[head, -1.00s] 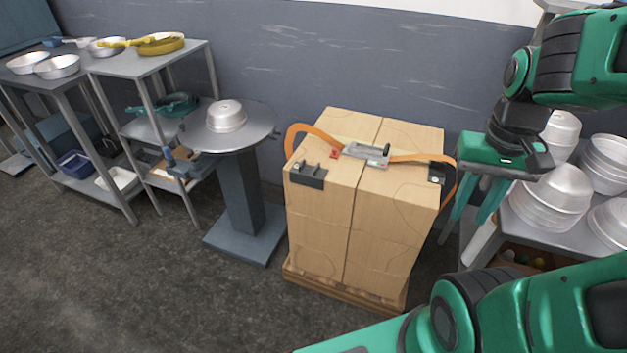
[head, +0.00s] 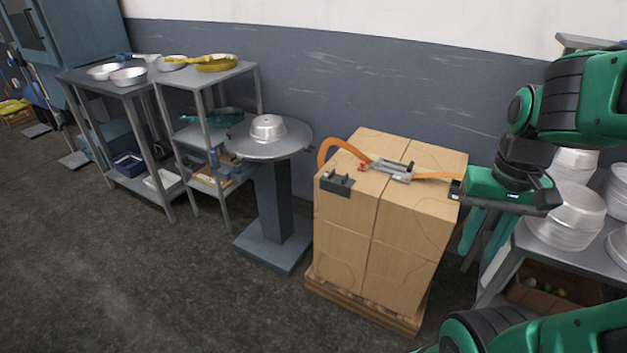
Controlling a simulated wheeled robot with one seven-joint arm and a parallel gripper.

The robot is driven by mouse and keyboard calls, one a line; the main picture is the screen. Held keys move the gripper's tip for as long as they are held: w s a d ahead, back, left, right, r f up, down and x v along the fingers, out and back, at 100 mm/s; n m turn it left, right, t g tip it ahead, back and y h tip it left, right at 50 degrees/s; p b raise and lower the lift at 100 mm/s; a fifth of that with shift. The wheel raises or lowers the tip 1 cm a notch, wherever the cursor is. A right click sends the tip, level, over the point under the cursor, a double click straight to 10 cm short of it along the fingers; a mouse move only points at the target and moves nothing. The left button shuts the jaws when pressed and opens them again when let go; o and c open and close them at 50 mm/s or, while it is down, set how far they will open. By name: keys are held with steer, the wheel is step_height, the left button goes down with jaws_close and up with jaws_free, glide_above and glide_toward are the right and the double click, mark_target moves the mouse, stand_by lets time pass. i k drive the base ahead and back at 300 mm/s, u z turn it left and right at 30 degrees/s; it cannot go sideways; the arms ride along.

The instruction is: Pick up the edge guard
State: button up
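A black edge guard (head: 337,184) sits on the front left top edge of a stack of cardboard boxes (head: 396,230). A second dark guard (head: 456,189) shows at the right top edge, partly hidden by my gripper. An orange strap (head: 436,176) with a metal ratchet buckle (head: 391,170) lies across the top and loops up loosely at the left. My gripper (head: 484,238) points down just right of the stack, with its two green fingers apart and nothing seen between them. Whether it touches the right guard cannot be told.
The boxes stand on a wooden pallet (head: 362,304). A round pedestal table (head: 292,145) with an upturned metal pan (head: 268,127) is left of them. Shelves with pans stand further left. A rack (head: 507,280) with stacked metal bowls (head: 567,215) is close on the right. The front left floor is clear.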

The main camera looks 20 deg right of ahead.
mark_target(331, 182)
steer(key=u, duration=0.1)
steer(key=i, duration=1.1)
steer(key=z, duration=0.4)
